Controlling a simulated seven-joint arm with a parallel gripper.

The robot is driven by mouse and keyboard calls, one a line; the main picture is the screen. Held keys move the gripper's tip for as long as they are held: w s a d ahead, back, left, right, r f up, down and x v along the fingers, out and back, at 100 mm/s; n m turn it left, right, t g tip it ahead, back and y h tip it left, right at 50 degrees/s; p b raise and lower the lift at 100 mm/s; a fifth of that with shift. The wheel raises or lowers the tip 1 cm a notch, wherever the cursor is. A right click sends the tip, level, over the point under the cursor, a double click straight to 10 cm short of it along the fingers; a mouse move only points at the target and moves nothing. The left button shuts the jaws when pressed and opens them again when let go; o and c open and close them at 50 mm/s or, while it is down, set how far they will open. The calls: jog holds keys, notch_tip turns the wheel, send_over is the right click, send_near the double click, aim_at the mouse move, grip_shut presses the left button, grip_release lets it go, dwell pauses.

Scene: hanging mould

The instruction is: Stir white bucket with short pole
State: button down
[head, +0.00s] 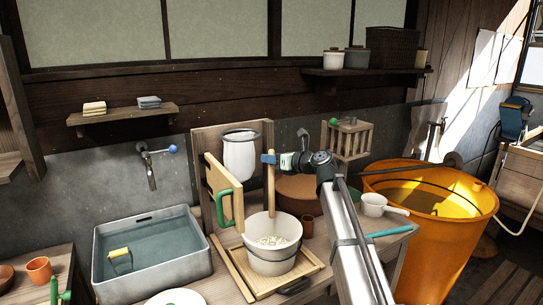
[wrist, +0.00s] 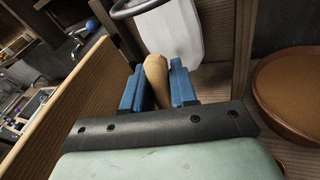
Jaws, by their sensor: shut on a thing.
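The white bucket (head: 268,262) stands on a wooden tray (head: 304,264) on the counter, with pale lumpy contents (head: 272,241) inside. My gripper (head: 269,158) is above the bucket, its blue fingers shut on the short pole (head: 271,190). The pole is a light wooden rod held nearly upright, its lower end reaching down into the bucket's mouth. In the wrist view the pole's rounded top (wrist: 156,75) shows between the blue fingers (wrist: 157,88). Whether the pole's tip touches the contents is hard to tell.
A wooden board with a green handle (head: 223,205) stands close left of the bucket. A white hanging mould (head: 240,154) is behind it. A water-filled sink (head: 150,254) lies left, a big orange tub (head: 440,240) right. A white ladle (head: 375,204) and brown bowl (head: 298,192) sit behind right.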

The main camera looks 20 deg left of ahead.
aim_at(272, 200)
jog(key=shift+s+d+f, duration=0.15)
jog(key=shift+s+f, duration=0.45)
jog(key=shift+f, duration=1.75)
jog(key=shift+s+d+f, duration=0.15)
jog(key=shift+s+f, duration=0.4)
jog(key=shift+f, duration=1.85)
jog(key=shift+s+d+f, duration=0.15)
jog(key=shift+s+f, duration=0.45)
jog(key=shift+f, duration=1.75)
jog(key=shift+w+d, duration=0.1)
